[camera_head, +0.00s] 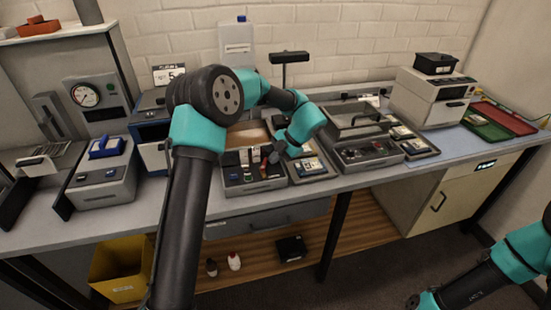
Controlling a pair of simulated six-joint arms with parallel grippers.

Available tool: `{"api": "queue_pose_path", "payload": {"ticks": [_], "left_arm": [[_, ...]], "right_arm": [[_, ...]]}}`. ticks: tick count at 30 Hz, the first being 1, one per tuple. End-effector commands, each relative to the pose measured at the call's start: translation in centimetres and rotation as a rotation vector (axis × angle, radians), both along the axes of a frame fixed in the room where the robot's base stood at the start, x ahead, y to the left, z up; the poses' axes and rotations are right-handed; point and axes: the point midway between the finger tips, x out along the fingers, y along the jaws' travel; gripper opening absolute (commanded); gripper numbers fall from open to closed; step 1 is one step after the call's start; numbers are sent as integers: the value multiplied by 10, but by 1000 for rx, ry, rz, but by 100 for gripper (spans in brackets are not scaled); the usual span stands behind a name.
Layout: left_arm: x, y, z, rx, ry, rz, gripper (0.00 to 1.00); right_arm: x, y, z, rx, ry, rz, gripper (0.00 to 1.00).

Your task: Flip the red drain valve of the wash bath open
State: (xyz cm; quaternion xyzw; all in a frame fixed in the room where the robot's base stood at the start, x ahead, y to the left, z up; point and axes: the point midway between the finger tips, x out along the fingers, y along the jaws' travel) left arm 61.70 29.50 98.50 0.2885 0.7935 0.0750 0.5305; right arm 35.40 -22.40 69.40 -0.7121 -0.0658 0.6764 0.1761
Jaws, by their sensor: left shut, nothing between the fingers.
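My left arm comes up from the bottom and bends over the bench. Its left gripper (269,154) is shut and empty, pointing down at the back right part of a grey tray unit (252,186) that holds small dark, white and red parts. A small reddish spot shows by the fingertips, but it is too small to tell whether it is the red drain valve or whether the fingers touch it. I cannot tell for sure which unit is the wash bath. My right arm is low at the right edge; its dark end (425,300) is partly cut off and its fingers are unclear.
A clear-lidded unit (352,119) and a dark panel unit (366,153) stand right of the gripper. Further right are a white instrument (432,98) and green and red trays (497,121). A grey device with a blue top (106,147) stands left. A yellow bin (120,268) is below.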

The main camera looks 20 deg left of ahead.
Motion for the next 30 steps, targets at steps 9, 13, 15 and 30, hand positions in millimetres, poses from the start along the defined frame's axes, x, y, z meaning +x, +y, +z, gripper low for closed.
{"api": "queue_pose_path", "payload": {"ticks": [9,13,15,30], "left_arm": [[0,0,0,0,0,0,0],[-3,0,0,0,0,0,0],[-6,-1,0,0,1,0,0],[-16,-2,0,0,1,0,0]], "right_arm": [[0,0,0,0,0,0,43],[0,0,0,0,0,0,43],[0,0,0,0,0,0,43],[0,0,0,0,0,0,43]]}}
